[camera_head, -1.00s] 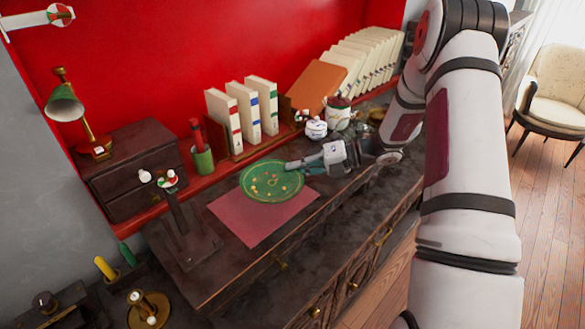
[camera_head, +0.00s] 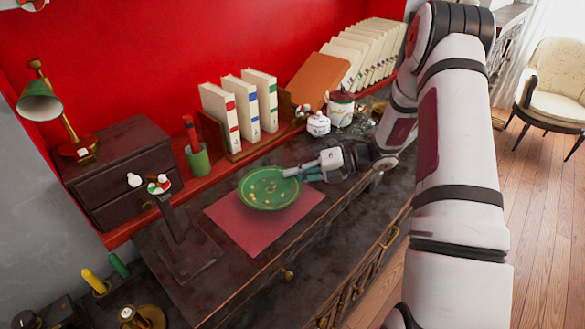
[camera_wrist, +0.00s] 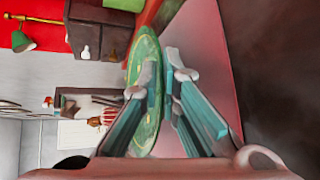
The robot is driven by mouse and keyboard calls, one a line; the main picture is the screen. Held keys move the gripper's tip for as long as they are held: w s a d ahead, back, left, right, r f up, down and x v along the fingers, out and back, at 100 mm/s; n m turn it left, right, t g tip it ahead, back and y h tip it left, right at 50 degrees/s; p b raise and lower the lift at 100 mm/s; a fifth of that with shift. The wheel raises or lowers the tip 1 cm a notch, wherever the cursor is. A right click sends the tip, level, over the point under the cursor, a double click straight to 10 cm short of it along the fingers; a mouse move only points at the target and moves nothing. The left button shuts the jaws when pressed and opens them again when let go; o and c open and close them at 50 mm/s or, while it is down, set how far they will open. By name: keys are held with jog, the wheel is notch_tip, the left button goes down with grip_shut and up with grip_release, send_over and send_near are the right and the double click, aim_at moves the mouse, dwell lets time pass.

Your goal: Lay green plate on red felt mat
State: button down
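The green plate (camera_head: 268,192), with gold-coloured marks, is over the back part of the red felt mat (camera_head: 253,235) in the head view. The mat lies flat on the dark desk. My gripper (camera_head: 292,173) reaches in from the right and is closed about the plate's right rim, one finger over its upper face. In the wrist view the plate (camera_wrist: 143,55) appears almost edge-on, running between and behind the fingertips (camera_wrist: 167,70), with the mat (camera_wrist: 205,60) to the right. Whether the plate's underside touches the mat is hidden.
A dark stand (camera_head: 180,235) is left of the mat. A green pen cup (camera_head: 198,162), upright books (camera_head: 240,110) and a small white pot (camera_head: 318,124) stand behind. A drawer box (camera_head: 120,175) is at the left. The desk's front strip is clear.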

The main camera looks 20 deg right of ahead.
jog(key=shift+f, duration=0.6)
jog(key=shift+f+b, duration=0.5)
jog(key=shift+f, duration=0.2)
jog(key=shift+s+f, duration=0.1)
